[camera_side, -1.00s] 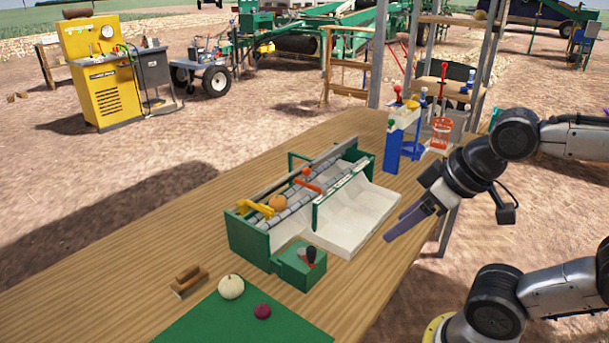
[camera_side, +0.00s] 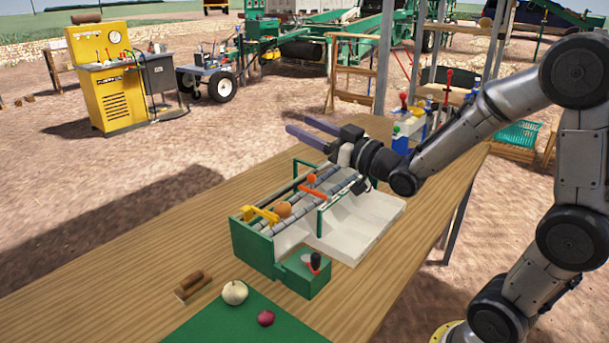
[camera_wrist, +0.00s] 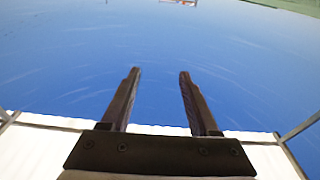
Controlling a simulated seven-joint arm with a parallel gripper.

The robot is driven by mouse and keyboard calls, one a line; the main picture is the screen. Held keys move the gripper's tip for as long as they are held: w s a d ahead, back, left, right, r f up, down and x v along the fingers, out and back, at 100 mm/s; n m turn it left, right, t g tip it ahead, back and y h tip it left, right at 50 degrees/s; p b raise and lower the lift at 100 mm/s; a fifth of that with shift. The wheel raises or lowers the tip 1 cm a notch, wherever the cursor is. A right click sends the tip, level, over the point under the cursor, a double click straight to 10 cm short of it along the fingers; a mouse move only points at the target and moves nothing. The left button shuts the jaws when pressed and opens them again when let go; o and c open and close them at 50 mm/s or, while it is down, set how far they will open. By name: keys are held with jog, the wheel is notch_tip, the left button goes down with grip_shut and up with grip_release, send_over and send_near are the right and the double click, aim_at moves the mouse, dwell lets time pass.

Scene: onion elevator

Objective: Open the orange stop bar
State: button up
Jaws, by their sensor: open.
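The orange stop bar (camera_side: 322,192) lies across the roller lane of the green and white onion elevator (camera_side: 262,249). An orange-red knob (camera_side: 311,179) shows at its far end. A yellow bar (camera_side: 261,214) crosses the lane nearer the front, beside a round orange-brown onion (camera_side: 283,210). My gripper (camera_side: 305,132) is open and empty, above and beyond the far end of the elevator, pointing left. It is apart from the stop bar. In the wrist view my gripper's two fingers (camera_wrist: 157,75) are spread with nothing between them.
A green box with a black-and-red lever (camera_side: 315,263) stands at the elevator's front. A wooden-handled brush (camera_side: 193,284), a white onion (camera_side: 235,292) and a red onion (camera_side: 265,318) lie nearby. A blue and white stand (camera_side: 403,138) is behind my wrist. The table's left side (camera_side: 120,270) is clear.

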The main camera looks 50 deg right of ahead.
jog(key=d+f+m+g+h, duration=0.1)
jog(key=d+f+m, duration=0.1)
jog(key=d+f, duration=0.35)
jog(key=s+d+f+m+h, duration=0.1)
jog(key=d+f, duration=0.1)
jog(key=f, duration=0.7)
jog(key=d+f+m+g+h, duration=0.1)
jog(key=d+f+m, duration=0.1)
jog(key=d+f, duration=0.35)
jog(key=w, duration=0.4)
jog(key=w+d, duration=0.1)
jog(key=w, duration=0.3)
jog(key=w+f, duration=0.1)
jog(key=w, duration=0.4)
jog(key=shift+w+d+f, duration=0.1)
jog(key=shift+d, duration=0.05)
grip_shut()
